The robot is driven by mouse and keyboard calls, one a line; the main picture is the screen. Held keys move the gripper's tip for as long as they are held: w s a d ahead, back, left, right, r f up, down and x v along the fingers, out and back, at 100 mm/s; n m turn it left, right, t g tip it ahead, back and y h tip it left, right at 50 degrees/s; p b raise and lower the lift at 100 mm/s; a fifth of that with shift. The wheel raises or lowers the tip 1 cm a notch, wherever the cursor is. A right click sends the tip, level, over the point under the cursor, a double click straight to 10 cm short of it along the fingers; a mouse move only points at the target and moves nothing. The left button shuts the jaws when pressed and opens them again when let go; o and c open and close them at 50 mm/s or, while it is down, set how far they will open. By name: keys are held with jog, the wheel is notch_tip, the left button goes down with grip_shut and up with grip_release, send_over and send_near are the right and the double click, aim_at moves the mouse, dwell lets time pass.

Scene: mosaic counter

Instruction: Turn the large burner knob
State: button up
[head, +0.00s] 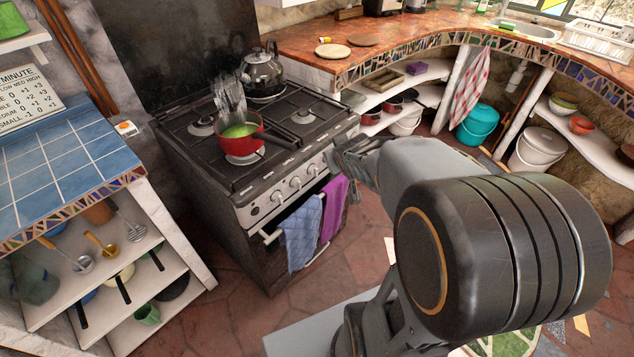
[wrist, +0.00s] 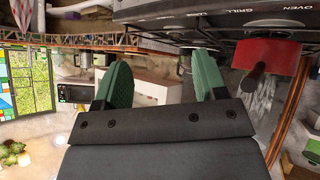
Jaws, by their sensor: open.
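The stove (head: 185,170) has a pale front panel with a row of knobs (head: 295,183). I cannot read in the head view which one is the large burner knob. My gripper (head: 347,152) is by the right end of this panel, partly hidden behind my own arm. In the wrist view, which looks upside down, its two green fingers (wrist: 162,84) stand apart with nothing between them. The stove front with printed labels such as "GRILL" and "OVEN" (wrist: 240,14) shows beyond them at the top. Contact with a knob is not visible.
A red pot (head: 233,139) with green contents steams on the hob, its dark handle pointing right. A kettle (head: 262,76) stands on a back burner. Blue (head: 302,235) and purple (head: 333,205) towels hang on the oven rail.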

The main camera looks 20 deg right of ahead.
jog(key=w+d+f+n+t+y+b, duration=0.1)
jog(key=w+d+f+t+y+b, duration=0.15)
jog(key=f, duration=0.35)
jog(key=w+d+f+n+t+y+b, duration=0.1)
jog(key=w+d+f+n+t+b, duration=0.1)
jog(key=w+f+b, duration=0.3)
jog(key=n+t+y+b, duration=0.2)
jog(key=y+b, duration=0.2)
jog(key=y, duration=0.3)
send_near(317, 173)
jog(key=b+x, duration=0.1)
jog(key=x, duration=0.9)
jog(key=shift+w, duration=0.1)
jog(key=c, duration=0.9)
